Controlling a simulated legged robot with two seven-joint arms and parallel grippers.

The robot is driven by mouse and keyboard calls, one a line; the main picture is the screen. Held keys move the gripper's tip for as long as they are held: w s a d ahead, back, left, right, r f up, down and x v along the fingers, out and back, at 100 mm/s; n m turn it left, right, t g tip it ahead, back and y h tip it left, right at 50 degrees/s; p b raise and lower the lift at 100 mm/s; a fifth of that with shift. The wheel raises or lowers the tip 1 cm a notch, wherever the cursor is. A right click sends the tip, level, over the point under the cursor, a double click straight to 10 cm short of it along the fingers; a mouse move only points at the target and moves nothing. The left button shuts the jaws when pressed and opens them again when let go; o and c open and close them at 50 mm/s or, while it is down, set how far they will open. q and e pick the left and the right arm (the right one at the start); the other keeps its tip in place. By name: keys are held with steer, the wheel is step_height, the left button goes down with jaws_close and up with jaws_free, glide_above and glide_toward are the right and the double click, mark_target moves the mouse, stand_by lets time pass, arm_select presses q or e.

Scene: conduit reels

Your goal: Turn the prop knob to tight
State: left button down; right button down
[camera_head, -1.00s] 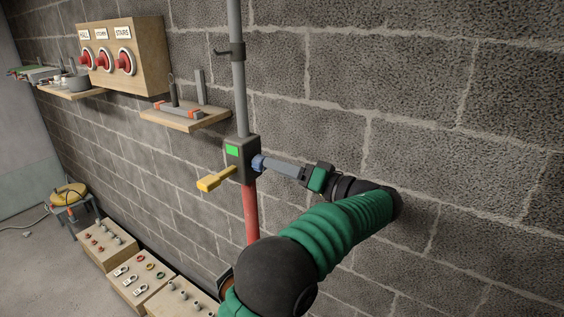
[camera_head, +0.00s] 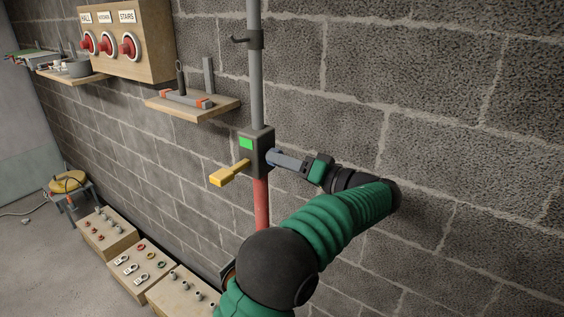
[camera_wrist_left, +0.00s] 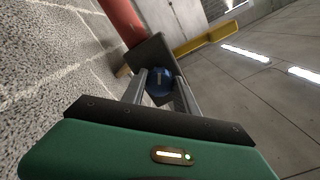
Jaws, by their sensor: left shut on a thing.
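The prop knob is blue with a pale mark and shows in the left wrist view (camera_wrist_left: 159,83), on the side of a dark box (camera_wrist_left: 150,54). In the head view that box (camera_head: 258,148) sits on a vertical pole, with a green patch (camera_head: 246,143) on its front and a yellow handle (camera_head: 230,173) sticking out to the left. My left gripper (camera_head: 274,156) reaches the box from the right. Its fingers (camera_wrist_left: 160,88) are shut on the knob, one on each side. In the head view the fingers mostly hide the knob. My right gripper is in neither view.
The pole is grey above the box (camera_head: 255,85) and red below it (camera_head: 262,205), close to a block wall (camera_head: 450,120). A small shelf (camera_head: 205,108) and a wooden panel with red knobs (camera_head: 150,50) are on the wall at left. Wooden boxes (camera_head: 105,240) stand on the floor.

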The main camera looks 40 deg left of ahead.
arm_select(q)
steer(key=shift+w+d, duration=0.1)
steer(key=shift+w+m+p, duration=0.1)
steer(key=shift+m+p, duration=8.45)
steer(key=shift+m, duration=5.85)
